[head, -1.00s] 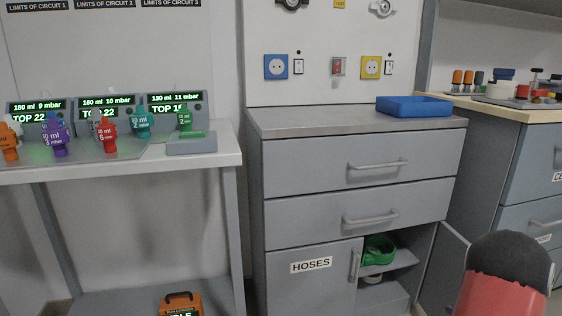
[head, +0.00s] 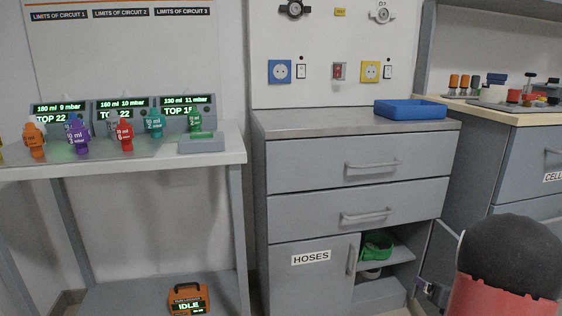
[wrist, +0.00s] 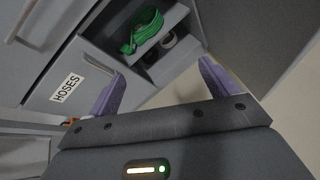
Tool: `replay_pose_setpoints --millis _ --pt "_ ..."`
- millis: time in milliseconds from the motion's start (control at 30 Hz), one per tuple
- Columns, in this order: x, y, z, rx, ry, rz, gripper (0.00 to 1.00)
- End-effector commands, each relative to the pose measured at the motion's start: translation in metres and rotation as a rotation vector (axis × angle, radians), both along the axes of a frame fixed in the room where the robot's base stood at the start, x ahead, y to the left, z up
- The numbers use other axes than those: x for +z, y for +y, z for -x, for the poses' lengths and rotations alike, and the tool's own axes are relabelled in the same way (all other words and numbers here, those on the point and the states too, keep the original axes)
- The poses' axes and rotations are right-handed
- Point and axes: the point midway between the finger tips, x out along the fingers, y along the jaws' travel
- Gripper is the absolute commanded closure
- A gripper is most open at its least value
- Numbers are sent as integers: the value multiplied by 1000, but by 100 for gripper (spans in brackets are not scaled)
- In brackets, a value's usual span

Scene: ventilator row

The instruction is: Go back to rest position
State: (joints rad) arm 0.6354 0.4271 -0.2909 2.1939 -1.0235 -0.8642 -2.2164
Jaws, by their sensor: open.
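My gripper (wrist: 161,90) shows in the wrist view with its two purple fingers wide apart and nothing between them. It is in front of the open compartment of the grey cabinet (head: 352,187) labelled HOSES. A coiled green hose (wrist: 142,32) lies on the shelf in that compartment, apart from the fingers. The hose also shows in the head view (head: 377,245).
The compartment's door (head: 440,262) stands open at the right. A blue tray (head: 410,109) is on the cabinet top. At left, a table (head: 110,172) holds several coloured parts and three displays. An orange device (head: 188,299) reading IDLE sits below. A wooden-topped counter (head: 478,107) stands at right.

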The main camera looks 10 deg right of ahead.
Motion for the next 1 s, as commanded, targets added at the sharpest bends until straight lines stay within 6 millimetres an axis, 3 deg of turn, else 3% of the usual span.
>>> replay_pose_setpoints --millis 33,167,267,367,500,633,800,900,1000 --pt "20 7 -5 -48 -10 -45 14" --pt "67 28 -11 -236 -43 -240 14" --pt "111 57 -8 -429 -88 -471 14" --pt "148 94 6 -635 -135 -743 14" --pt "184 156 42 -916 -173 -1140 14" --pt "206 219 90 -1187 -165 -1494 14" --pt "217 290 158 -1530 -94 -1822 14" --pt "217 317 189 -1689 -53 -1919 14" --pt "216 332 208 -1791 -27 -1961 14"
